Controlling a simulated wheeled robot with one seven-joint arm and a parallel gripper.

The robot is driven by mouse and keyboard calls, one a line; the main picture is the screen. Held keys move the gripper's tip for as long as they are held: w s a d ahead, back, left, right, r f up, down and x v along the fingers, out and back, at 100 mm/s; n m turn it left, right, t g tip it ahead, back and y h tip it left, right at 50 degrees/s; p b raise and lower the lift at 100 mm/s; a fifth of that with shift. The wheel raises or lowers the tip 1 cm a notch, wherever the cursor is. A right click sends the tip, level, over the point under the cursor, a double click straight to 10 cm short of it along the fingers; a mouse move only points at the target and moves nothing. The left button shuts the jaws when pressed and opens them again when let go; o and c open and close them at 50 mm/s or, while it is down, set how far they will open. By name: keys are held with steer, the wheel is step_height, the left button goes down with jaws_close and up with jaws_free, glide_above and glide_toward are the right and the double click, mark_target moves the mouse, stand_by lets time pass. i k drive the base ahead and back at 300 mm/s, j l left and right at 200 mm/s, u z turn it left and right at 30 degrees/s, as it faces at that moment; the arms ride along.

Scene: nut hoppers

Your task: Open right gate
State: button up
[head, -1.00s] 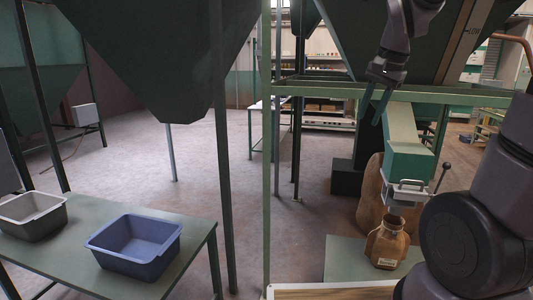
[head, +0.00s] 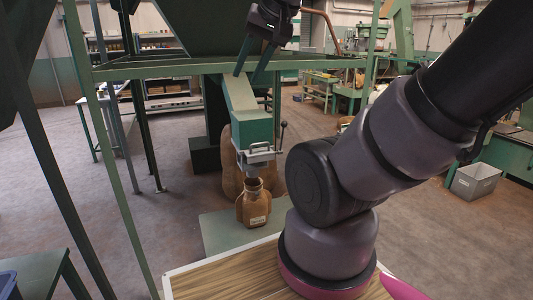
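A green chute (head: 251,126) comes down from a large hopper (head: 185,28), and a metal slide gate (head: 256,153) with a handle sits at its lower end. A thin lever with a dark knob (head: 282,125) stands at the gate's right side. A brown jar or sack with a label (head: 253,204) stands under the outlet. My gripper (head: 250,68) hangs above the chute, pointing down, with its two fingers apart and nothing between them. It is well above the gate handle and apart from it in the picture.
A green frame bar (head: 160,68) crosses just behind or near my gripper; its depth is unclear. A low green platform (head: 222,236) bears the jar. Brown sacks (head: 232,173) stand behind. A grey bin (head: 475,180) is at the right. Floor at left is open.

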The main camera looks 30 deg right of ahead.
mark_target(265, 154)
steer(key=z, duration=0.6)
steer(key=j+z, duration=0.1)
steer(key=j, duration=0.2)
steer(key=i+j+z, duration=0.1)
steer(key=j, duration=0.15)
